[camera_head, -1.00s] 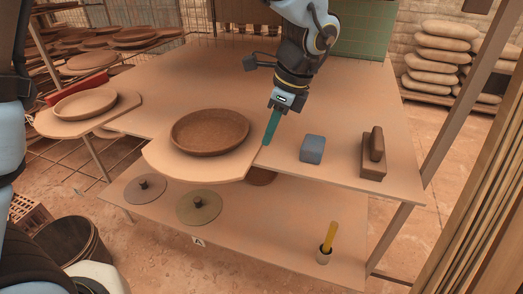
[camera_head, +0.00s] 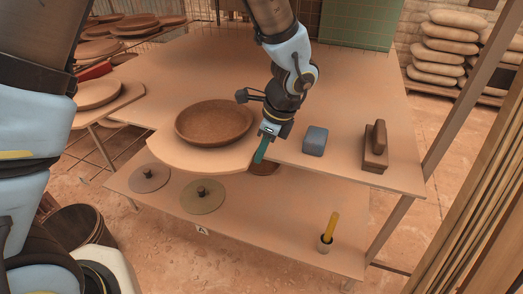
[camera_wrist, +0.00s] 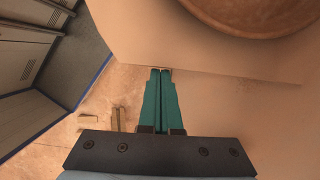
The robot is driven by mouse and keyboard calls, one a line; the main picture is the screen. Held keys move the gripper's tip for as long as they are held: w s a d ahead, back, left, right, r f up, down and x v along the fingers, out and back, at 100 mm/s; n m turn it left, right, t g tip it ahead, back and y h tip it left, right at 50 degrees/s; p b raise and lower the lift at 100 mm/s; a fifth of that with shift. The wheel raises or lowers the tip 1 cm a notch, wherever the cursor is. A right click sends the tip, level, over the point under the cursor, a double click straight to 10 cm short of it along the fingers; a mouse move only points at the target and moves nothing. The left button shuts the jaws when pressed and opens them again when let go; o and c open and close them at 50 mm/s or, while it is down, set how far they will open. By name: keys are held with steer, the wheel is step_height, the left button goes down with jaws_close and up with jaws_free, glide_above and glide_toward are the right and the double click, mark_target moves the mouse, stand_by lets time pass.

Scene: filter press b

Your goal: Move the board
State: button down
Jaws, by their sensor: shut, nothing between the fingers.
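A pale board (camera_head: 205,159) with a rounded front lies on the table and juts out past its front edge. A shallow brown dish (camera_head: 214,122) sits on the board. My gripper (camera_head: 259,160), with green fingers, is shut and empty at the board's right front edge. In the wrist view the closed fingertips (camera_wrist: 160,71) are at the edge of the board (camera_wrist: 140,35), with the dish (camera_wrist: 258,14) beyond to the upper right. I cannot tell whether the fingertips touch the board.
A blue-grey block (camera_head: 315,141) and a brown handled block (camera_head: 375,148) stand right on the table (camera_head: 345,108). Another dish (camera_head: 97,93) sits at left.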

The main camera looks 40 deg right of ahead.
steer(key=w+a+p, duration=0.1)
steer(key=w+a, duration=0.3)
steer(key=w, duration=0.1)
steer(key=w+a+p, duration=0.1)
steer(key=w+a, duration=0.2)
steer(key=w, duration=0.3)
steer(key=w+a+p, duration=0.1)
steer(key=w+a, duration=0.3)
steer(key=w, duration=0.1)
steer(key=shift+w+a+r, duration=0.15)
steer(key=shift+w+a, duration=0.15)
steer(key=shift+w, duration=0.2)
